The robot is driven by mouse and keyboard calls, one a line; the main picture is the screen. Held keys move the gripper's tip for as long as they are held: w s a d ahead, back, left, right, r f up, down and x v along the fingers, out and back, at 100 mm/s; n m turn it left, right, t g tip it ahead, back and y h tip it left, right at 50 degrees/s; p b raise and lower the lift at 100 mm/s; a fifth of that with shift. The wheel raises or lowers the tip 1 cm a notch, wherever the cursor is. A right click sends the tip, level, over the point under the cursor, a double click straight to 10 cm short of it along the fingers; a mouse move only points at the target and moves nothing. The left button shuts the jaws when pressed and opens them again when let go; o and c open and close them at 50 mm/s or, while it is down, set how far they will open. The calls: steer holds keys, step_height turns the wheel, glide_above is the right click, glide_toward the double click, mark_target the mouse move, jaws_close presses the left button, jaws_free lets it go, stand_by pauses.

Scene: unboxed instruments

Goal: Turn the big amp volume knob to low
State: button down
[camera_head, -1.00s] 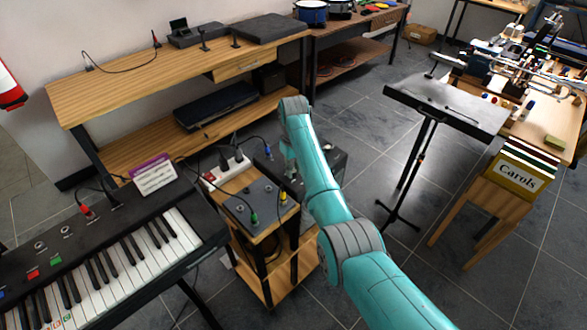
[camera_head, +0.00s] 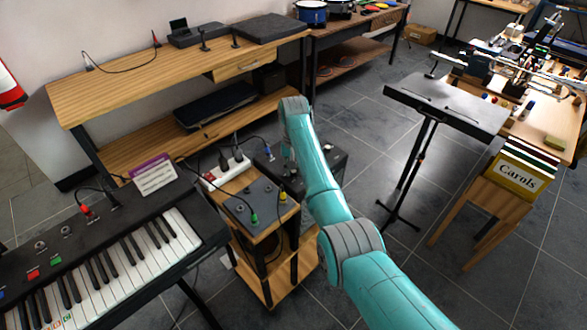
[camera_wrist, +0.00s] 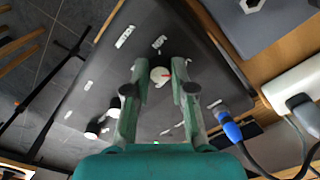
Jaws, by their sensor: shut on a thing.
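The big amp (camera_head: 333,164) is a dark box on the floor beside the small wooden stand, partly hidden behind my arm in the head view. In the head view the fingertips are hidden.
A blue plug (camera_wrist: 229,127) with a cable sits close to the right finger in the wrist view. A grey pedal box (camera_head: 254,203) and a white power strip (camera_head: 226,170) lie on the wooden stand. A keyboard (camera_head: 120,255) is at left, a music stand (camera_head: 445,105) at right.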

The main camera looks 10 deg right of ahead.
mark_target(294, 171)
stand_by(0.3)
steer(key=c, duration=1)
jaws_free()
step_height(294, 171, up, 12)
